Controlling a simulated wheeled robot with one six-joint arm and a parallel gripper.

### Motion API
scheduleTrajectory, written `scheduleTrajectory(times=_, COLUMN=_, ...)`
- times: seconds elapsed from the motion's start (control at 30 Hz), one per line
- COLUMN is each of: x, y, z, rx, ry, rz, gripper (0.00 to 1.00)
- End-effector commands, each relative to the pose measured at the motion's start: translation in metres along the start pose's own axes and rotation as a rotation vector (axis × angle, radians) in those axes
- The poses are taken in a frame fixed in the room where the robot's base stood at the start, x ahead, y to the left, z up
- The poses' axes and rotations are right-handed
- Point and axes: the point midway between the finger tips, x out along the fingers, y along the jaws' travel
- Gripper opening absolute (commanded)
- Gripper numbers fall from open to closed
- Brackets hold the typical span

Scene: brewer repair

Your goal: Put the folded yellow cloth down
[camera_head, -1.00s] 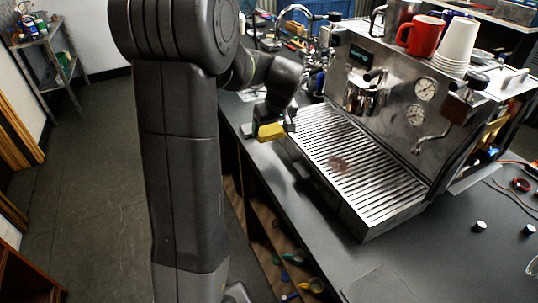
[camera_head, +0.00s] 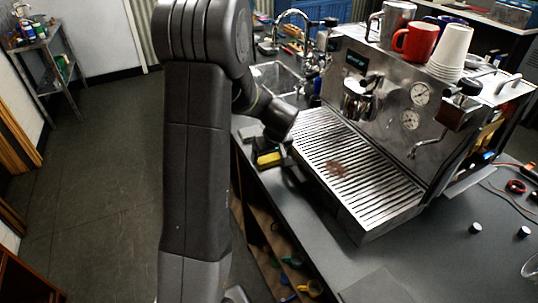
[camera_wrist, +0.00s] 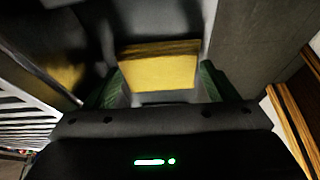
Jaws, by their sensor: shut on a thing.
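The folded yellow cloth (camera_head: 269,159) is at the left edge of the counter, just left of the brewer's drip tray. In the wrist view the yellow cloth (camera_wrist: 160,68) sits between the two green-edged fingers of my gripper (camera_wrist: 158,85). My gripper (camera_head: 268,150) is shut on the cloth, low over the dark counter top. I cannot tell whether the cloth touches the counter. The arm partly hides the gripper in the head view.
The steel brewer (camera_head: 400,100) with its slatted drip tray (camera_head: 350,175) stands right of the gripper. A red mug (camera_head: 414,40) and stacked white cups (camera_head: 451,52) are on top. A sink (camera_head: 277,77) lies behind. The counter (camera_head: 300,205) is clear in front of the tray.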

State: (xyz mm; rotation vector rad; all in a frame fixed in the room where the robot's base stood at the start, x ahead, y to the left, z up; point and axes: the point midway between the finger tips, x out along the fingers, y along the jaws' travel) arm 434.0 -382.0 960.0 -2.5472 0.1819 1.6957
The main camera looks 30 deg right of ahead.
Motion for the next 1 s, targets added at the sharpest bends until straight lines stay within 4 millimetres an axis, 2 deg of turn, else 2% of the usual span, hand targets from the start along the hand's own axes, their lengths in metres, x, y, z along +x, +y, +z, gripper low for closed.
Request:
scheduleTrajectory(times=0.07, x=0.0019, y=-0.0007, z=0.0019, rx=0.001, ry=-0.004, rz=-0.003, gripper=0.61)
scheduleTrajectory(times=0.1, x=0.002, y=-0.0008, z=0.0021, rx=0.001, ry=-0.005, rz=-0.003, gripper=0.81)
scheduleTrajectory(times=0.2, x=0.0019, y=-0.0007, z=0.002, rx=0.001, ry=-0.004, rz=-0.003, gripper=1.0)
scheduleTrajectory(times=1.0, x=0.002, y=0.0015, z=0.0006, rx=-0.001, ry=0.001, rz=0.003, gripper=1.0)
